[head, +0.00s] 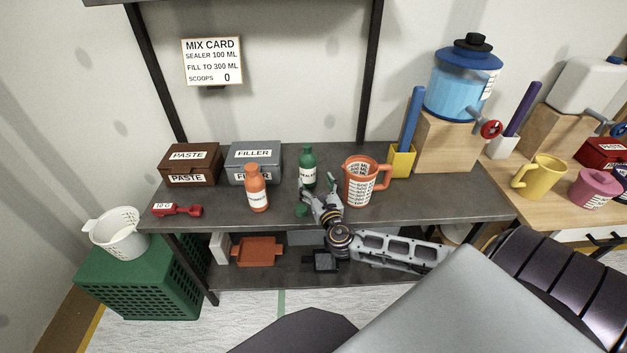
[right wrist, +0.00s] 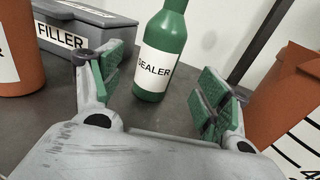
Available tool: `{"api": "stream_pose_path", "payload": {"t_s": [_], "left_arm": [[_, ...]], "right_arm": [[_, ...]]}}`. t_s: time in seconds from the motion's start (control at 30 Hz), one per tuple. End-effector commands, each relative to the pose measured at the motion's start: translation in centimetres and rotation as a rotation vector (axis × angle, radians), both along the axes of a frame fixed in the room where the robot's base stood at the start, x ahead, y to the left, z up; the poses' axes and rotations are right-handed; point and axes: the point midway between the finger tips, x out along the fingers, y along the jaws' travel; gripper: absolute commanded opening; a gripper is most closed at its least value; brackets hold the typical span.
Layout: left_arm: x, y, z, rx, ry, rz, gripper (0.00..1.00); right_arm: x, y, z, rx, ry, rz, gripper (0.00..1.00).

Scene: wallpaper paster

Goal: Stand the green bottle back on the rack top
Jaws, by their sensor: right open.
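The green bottle (head: 308,168), labelled SEALER, stands upright on the dark rack top (head: 400,201), toward the back. It also shows in the right wrist view (right wrist: 160,48), centred beyond the fingertips. My right gripper (head: 317,192) is open, in front of the bottle. In the right wrist view its two green-padded fingers (right wrist: 165,92) are spread wide, with the bottle ahead between them and nothing gripped. A small green piece (head: 301,209), perhaps a cap or finger pad, shows beside the gripper. My left gripper is not in view.
An orange bottle (head: 256,188) stands left of the gripper and an orange measuring jug (head: 361,181) close on its right. Behind are the grey FILLER box (head: 254,163) and brown PASTE box (head: 190,164). A red scoop (head: 177,210) lies at the left front edge.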

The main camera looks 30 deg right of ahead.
Motion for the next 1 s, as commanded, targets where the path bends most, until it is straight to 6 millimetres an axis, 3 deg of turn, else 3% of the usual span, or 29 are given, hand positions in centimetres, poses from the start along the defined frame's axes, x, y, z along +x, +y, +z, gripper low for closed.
{"api": "stream_pose_path", "payload": {"t_s": [0.4,0.73,1.0], "left_arm": [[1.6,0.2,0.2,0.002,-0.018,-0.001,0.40],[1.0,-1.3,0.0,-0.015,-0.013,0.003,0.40],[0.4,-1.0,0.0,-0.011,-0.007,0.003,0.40]], "right_arm": [[-2.5,0.8,0.0,0.000,0.001,0.001,0.76],[-2.7,0.8,0.0,0.000,0.000,0.000,0.76],[-2.7,0.8,0.0,0.000,0.001,0.000,0.76]]}}
